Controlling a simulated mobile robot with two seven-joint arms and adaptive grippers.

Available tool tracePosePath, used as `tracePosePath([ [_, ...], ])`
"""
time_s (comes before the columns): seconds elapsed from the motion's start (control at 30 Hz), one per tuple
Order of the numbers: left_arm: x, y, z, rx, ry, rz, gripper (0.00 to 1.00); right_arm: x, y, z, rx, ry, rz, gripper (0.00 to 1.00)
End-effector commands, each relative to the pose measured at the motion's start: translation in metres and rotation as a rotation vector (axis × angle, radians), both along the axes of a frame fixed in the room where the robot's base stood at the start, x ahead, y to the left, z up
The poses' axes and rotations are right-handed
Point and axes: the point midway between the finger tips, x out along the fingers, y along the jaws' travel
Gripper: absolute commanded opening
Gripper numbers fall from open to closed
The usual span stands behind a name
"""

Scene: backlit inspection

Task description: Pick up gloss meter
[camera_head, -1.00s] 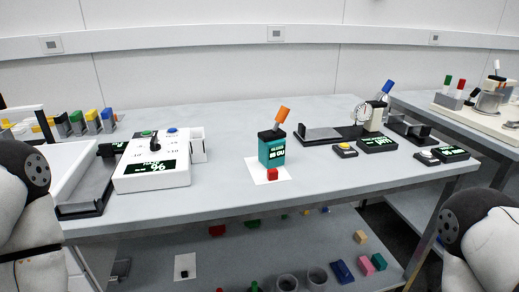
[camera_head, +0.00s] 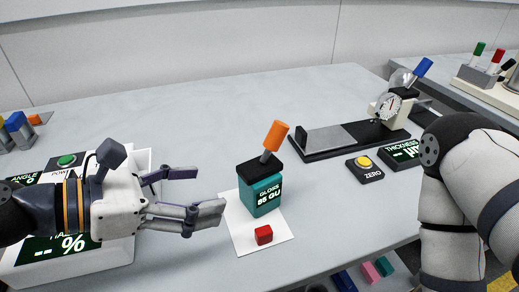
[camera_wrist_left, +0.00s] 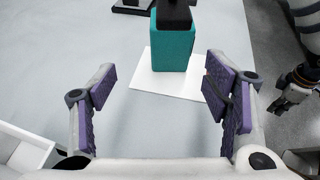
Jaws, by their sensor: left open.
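The gloss meter (camera_head: 262,192) is a teal box with a black top, an upright orange handle and a display reading 85 GU. It stands on a white sheet (camera_head: 275,238), with a red block (camera_head: 264,235) in front of it. My left gripper (camera_head: 206,190) is open and empty, just left of the meter, its fingers pointing at it. In the left wrist view the meter's teal body (camera_wrist_left: 173,48) stands ahead, beyond the open fingertips (camera_wrist_left: 157,85); its handle is cut off. My right gripper (camera_wrist_left: 296,90) shows small and dark at the right edge; its jaws are unclear.
A white haze meter box (camera_head: 105,250) is behind and below my left gripper. A thickness gauge on a dark base (camera_head: 335,138) and a ZERO button box (camera_head: 365,168) stand to the right. The bench behind the meter is clear.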

Motion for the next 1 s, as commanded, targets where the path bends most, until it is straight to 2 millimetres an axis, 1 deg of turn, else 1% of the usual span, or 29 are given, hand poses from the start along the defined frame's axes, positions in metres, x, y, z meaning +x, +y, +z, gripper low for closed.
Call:
tracePosePath([
  [0.07, 0.003, -0.007, -0.009, 0.004, 0.012, -0.005, 0.7, -0.009, 0.0, -0.007, 0.0, 0.033, -0.001, 0.0],
  [0.13, 0.01, -0.019, -0.021, 0.004, 0.021, -0.009, 0.7, -0.021, 0.0, -0.017, 0.0, 0.077, 0.0, 0.0],
  [0.23, 0.022, -0.037, -0.029, 0.004, 0.019, -0.007, 0.7, -0.031, 0.0, -0.026, 0.0, 0.11, 0.0, 0.0],
  [0.43, 0.035, -0.059, -0.032, 0.003, 0.006, -0.005, 0.7, -0.034, 0.0, -0.029, 0.0, 0.12, 0.0, 0.0],
  [0.63, 0.052, -0.09, -0.041, 0.004, 0.003, -0.004, 0.7, -0.037, 0.0, -0.032, 0.0, 0.131, 0.0, 0.0],
  [0.73, 0.056, -0.097, -0.044, 0.003, 0.003, -0.003, 0.7, -0.038, 0.0, -0.033, 0.0, 0.134, 0.0, 0.0],
  [0.93, 0.058, -0.097, -0.043, 0.001, 0.001, 0.0, 0.7, -0.037, 0.0, -0.033, 0.0, 0.132, 0.001, 0.0],
  [0.97, 0.058, -0.097, -0.043, 0.001, 0.0, 0.0, 0.65, -0.037, 0.0, -0.033, 0.0, 0.132, 0.001, 0.0],
  [1.0, 0.058, -0.097, -0.043, 0.001, 0.0, 0.0, 0.56, -0.037, 0.0, -0.033, 0.0, 0.132, 0.001, 0.0],
])
